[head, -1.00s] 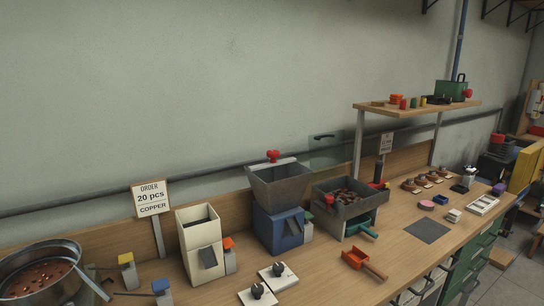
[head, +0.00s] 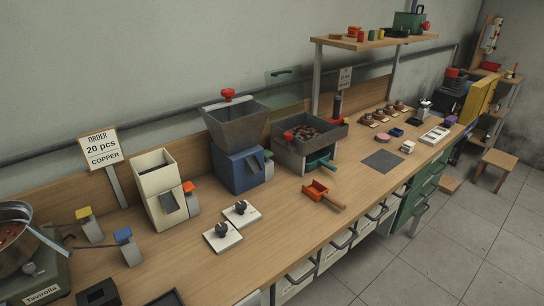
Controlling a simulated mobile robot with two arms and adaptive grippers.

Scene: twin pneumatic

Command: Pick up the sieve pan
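No thing in view is labelled as the sieve pan, and I cannot tell for certain which one it is. A round metal pan (head: 12,252) with copper-coloured pieces in it stands at the left edge, partly cut off, on a green base marked "Tavirolla" (head: 38,285). A grey square tray (head: 318,151) full of brown pieces sits on a stand at the middle of the bench. A green part with a handle (head: 321,163) shows under that tray. Neither of my grippers is in view.
On the wooden bench (head: 262,228) stand a cream hopper box (head: 156,190), a blue box with a grey hopper (head: 238,168), an orange scoop (head: 316,191) and two white plates with black knobs (head: 222,236). Floor (head: 455,250) is free at right.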

